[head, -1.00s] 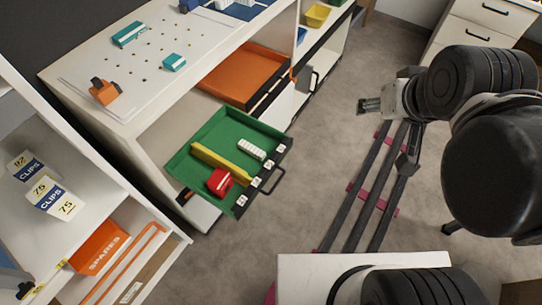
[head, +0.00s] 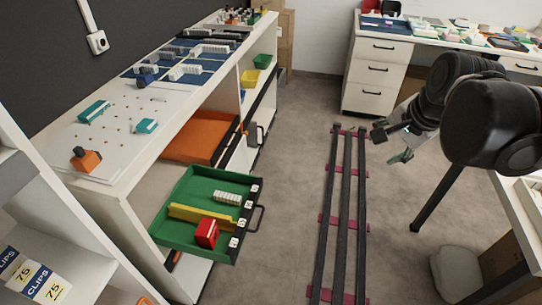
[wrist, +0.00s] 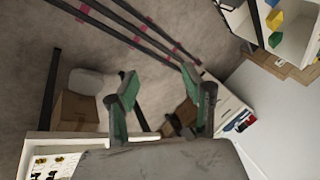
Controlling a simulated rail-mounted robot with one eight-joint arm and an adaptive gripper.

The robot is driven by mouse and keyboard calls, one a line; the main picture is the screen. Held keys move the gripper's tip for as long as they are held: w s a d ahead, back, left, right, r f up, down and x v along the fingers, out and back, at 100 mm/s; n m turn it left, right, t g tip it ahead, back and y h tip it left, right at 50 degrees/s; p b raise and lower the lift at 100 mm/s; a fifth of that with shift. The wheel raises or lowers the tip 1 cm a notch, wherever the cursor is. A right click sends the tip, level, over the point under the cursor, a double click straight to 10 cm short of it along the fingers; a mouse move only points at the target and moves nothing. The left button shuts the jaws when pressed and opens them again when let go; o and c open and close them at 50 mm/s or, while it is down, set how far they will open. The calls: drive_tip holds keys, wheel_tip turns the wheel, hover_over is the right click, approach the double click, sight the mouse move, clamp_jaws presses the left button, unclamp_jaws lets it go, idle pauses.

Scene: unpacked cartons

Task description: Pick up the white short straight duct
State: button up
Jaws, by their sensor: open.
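A short white ribbed piece (head: 228,197), which looks like a short straight duct, lies in the open green drawer (head: 180,222). It lies beside a yellow divider (head: 195,214), on the side away from a red block (head: 206,233). Longer pale ribbed pieces (head: 186,71) lie on the bench top behind. My gripper (head: 389,146) is open and empty, out over the floor and rails to the right of the drawer, well apart from it. In the wrist view my gripper (wrist: 160,85) shows two spread green-padded fingers with only floor and furniture beyond; the white piece is not visible there.
An orange drawer (head: 195,142) stands open behind the green one. Floor rails (head: 342,215) run between the bench and my arm. A shelf with CLIPS boxes (head: 40,285) is at lower left. A white drawer cabinet (head: 378,80) stands at the back.

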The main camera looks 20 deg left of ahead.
drive_tip(key=w+a+f+m+g, duration=0.1)
drive_tip(key=w+a+f+m, duration=0.35)
drive_tip(key=a, duration=0.75)
drive_tip(key=m+g+y+b, duration=0.2)
drive_tip(key=m+g+b, duration=0.15)
drive_tip(key=m, duration=0.25)
hover_over(230, 196)
drive_tip(key=w+d, duration=0.2)
drive_tip(key=d, duration=0.3)
wheel_tip(230, 196, down, 28)
drive_tip(key=shift+n+g, duration=0.25)
drive_tip(key=shift+g, duration=0.2)
drive_tip(key=x, duration=0.5)
drive_tip(key=b+x, duration=0.1)
drive_tip(key=x, duration=0.2)
drive_tip(key=shift+s+d+f, duration=0.1)
drive_tip(key=shift+s+f, duration=0.2)
drive_tip(key=shift+f, duration=0.05)
drive_tip(key=shift+s+b+x, duration=0.2)
drive_tip(key=shift+b+x, duration=0.1)
drive_tip(key=shift+x, duration=1.05)
drive_tip(key=shift+s+b+x, duration=0.2)
drive_tip(key=shift+b+x, duration=0.1)
drive_tip(key=shift+x, duration=1.05)
drive_tip(key=shift+d, duration=0.15)
drive_tip(key=shift+c, duration=0.2)
